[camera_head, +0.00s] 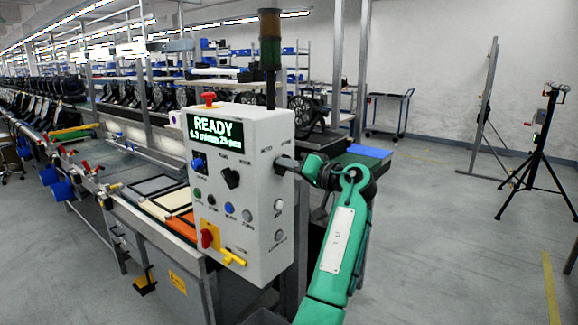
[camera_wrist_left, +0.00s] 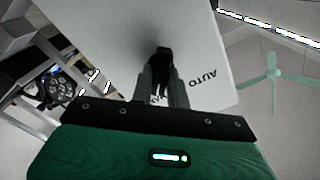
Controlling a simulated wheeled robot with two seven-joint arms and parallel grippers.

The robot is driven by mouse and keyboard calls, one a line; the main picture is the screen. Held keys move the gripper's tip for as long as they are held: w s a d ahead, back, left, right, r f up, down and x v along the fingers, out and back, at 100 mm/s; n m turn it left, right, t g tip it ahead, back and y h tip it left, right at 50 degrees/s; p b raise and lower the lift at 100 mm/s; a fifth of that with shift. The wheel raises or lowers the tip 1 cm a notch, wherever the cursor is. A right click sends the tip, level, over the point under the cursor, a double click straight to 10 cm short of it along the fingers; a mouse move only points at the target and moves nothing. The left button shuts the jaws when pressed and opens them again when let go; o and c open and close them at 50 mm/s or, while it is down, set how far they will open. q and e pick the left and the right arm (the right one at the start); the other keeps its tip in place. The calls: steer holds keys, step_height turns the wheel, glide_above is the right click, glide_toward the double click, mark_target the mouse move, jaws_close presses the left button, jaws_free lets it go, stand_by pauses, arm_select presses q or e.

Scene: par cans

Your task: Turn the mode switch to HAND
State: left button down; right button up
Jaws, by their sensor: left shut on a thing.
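The mode switch is a black knob (camera_wrist_left: 162,62) on the pale side face of the control box (camera_head: 275,215). My left gripper (camera_head: 284,163) is at the upper part of that face, with its green arm coming up from below. In the left wrist view its two fingers (camera_wrist_left: 162,84) are shut on the knob, one on each side. The word AUTO shows on the panel right of the fingers. Another label by the fingers is mostly hidden. In the head view the gripper hides the knob, and the labels above are too small to read. My right gripper is not in view.
The box front has a lit READY display (camera_head: 214,130), a black rotary knob (camera_head: 230,178), several buttons and a red-and-yellow switch (camera_head: 208,238). A signal tower (camera_head: 269,40) rises behind. A long workbench runs left. A black tripod (camera_head: 540,150) stands on open floor at right.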

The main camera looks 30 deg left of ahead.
arm_select(q)
steer(key=c, duration=1.4)
jaws_free()
steer(key=shift+o, duration=0.2)
